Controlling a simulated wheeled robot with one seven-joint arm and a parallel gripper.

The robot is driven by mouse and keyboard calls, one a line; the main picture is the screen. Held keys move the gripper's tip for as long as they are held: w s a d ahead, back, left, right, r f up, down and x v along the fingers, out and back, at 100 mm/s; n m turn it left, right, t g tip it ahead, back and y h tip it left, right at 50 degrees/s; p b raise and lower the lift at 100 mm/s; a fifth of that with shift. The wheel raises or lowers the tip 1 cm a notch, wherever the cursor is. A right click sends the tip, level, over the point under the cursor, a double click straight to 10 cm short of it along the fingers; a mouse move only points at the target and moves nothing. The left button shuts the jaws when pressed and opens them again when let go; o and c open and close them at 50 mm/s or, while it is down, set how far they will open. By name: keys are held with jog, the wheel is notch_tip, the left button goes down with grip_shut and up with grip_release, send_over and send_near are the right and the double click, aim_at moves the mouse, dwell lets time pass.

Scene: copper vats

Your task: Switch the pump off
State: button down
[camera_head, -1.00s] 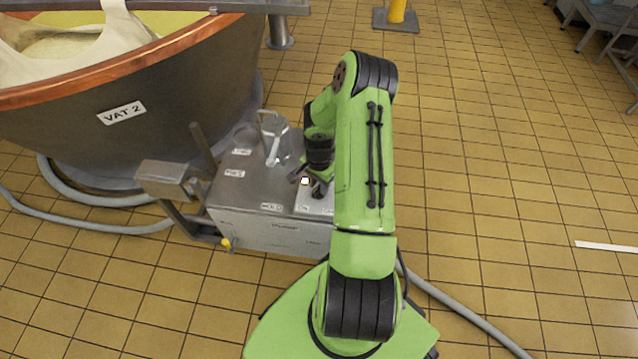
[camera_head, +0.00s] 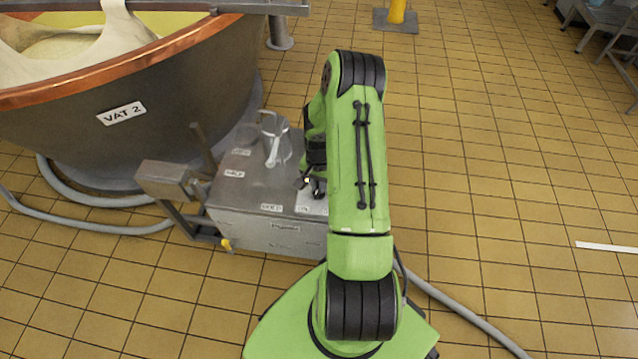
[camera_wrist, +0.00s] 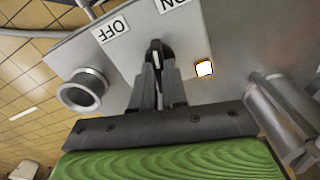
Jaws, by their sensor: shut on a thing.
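The pump (camera_head: 245,192) is a steel box beside the vat, with a lever on its top. In the wrist view, a small black switch (camera_wrist: 156,50) with a white mark sits on its panel. An OFF label (camera_wrist: 111,29) is to the picture's left of it and an ON label (camera_wrist: 176,3) is above right, both upside down. My gripper (camera_wrist: 158,75) is shut on the switch; it also shows in the head view (camera_head: 314,187). The white mark points roughly between the two labels. A lamp (camera_wrist: 204,68) glows white-orange beside the switch.
A round metal port (camera_wrist: 82,92) and a steel cylinder (camera_wrist: 280,112) stand near my gripper. The copper-rimmed vat (camera_head: 180,90) marked VAT 2 is at left. Grey hoses (camera_head: 110,226) lie on the floor. Open tiled floor (camera_head: 500,150) lies right.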

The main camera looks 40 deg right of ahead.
jog(key=n, duration=0.4)
jog(key=shift+n, duration=0.4)
jog(key=shift+n+b, duration=0.3)
jog(key=shift+n, duration=1.6)
jog(key=c, duration=1.2)
grip_release()
jog(key=shift+o, duration=0.2)
notch_tip(320, 180, up, 16)
jog(key=p, duration=0.5)
jog(key=shift+f, duration=0.15)
